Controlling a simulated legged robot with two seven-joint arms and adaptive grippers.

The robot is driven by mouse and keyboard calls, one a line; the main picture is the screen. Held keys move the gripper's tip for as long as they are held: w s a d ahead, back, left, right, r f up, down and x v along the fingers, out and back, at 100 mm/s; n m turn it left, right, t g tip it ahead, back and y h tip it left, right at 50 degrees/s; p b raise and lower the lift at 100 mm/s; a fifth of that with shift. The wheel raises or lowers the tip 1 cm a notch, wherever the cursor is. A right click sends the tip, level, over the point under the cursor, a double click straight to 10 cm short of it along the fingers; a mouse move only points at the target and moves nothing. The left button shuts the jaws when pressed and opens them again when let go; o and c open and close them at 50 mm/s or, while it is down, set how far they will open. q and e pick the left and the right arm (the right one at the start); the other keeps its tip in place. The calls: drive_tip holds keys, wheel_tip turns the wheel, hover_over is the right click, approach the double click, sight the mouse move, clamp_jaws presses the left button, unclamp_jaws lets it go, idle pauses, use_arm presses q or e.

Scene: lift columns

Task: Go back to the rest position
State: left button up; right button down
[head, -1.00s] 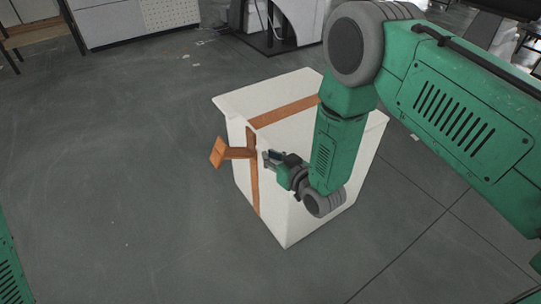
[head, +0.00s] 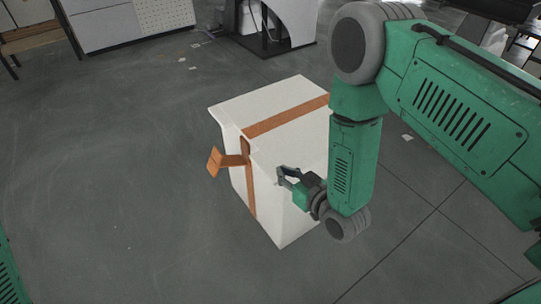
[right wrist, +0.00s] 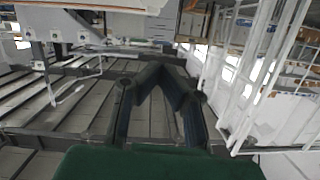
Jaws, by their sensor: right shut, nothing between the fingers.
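My right gripper (head: 281,174) is in front of the right face of a white box (head: 265,170) in the head view. Its fingers are shut with nothing between them. I cannot tell whether it touches the box. In the right wrist view the two dark fingers (right wrist: 160,68) meet at their tips. My right arm hides the box's right side. My left gripper is not in view; only a bit of my left arm shows at the left edge.
The box stands on the grey floor, with an orange strap (head: 285,115) around it and an orange flap (head: 214,162) sticking out on its left. A cabinet (head: 125,20) stands at the back. The floor left of the box is clear. White wire racks (right wrist: 262,70) show in the right wrist view.

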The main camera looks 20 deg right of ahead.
drive_tip(key=shift+s+a, duration=0.15)
drive_tip(key=s+d+g+h+p, duration=0.1)
drive_tip(key=s+d+g+p, duration=0.2)
drive_tip(key=s, duration=0.6)
drive_tip(key=s+d+m+g+h+p, duration=0.1)
drive_tip(key=s+d+g+h+p, duration=0.1)
drive_tip(key=s+g, duration=0.4)
drive_tip(key=s+d+g+h+p, duration=0.1)
drive_tip(key=s+d+g+p, duration=0.2)
drive_tip(key=s, duration=1.1)
drive_tip(key=shift+d+f+m+g+h+p, duration=0.3)
drive_tip(key=shift+g+h+p, duration=0.1)
drive_tip(key=shift+g, duration=0.6)
drive_tip(key=shift+d, duration=0.1)
drive_tip(key=shift+f, duration=0.1)
